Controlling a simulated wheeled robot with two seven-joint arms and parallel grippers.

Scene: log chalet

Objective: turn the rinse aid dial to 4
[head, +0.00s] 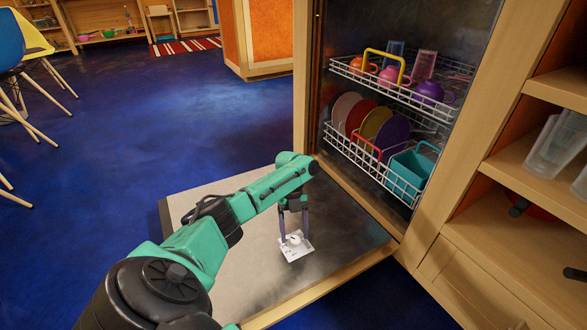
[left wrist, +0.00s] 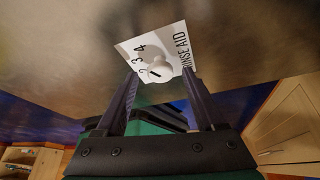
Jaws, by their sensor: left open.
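The rinse aid dial (head: 294,239) is a small white round knob on a white plate (head: 296,252), set on the inner face of the lowered dishwasher door (head: 212,290). In the left wrist view the dial (left wrist: 158,69) has a short dark mark, and the plate (left wrist: 136,48) shows the numbers 2, 3, 4 and the words RINSE AID. The mark seems to face the low end, near 2; I cannot tell exactly. My left gripper (head: 294,237) is open, pointing down, with one finger on each side of the dial. Contact is unclear. My right gripper is out of view.
The dishwasher's upper rack (head: 455,112) holds cups and the lower rack (head: 408,190) holds plates and a teal container, beyond the door. Wooden shelves (head: 535,160) with clear glasses stand at right. Blue floor (head: 110,150) is open at left, with chairs at the far left.

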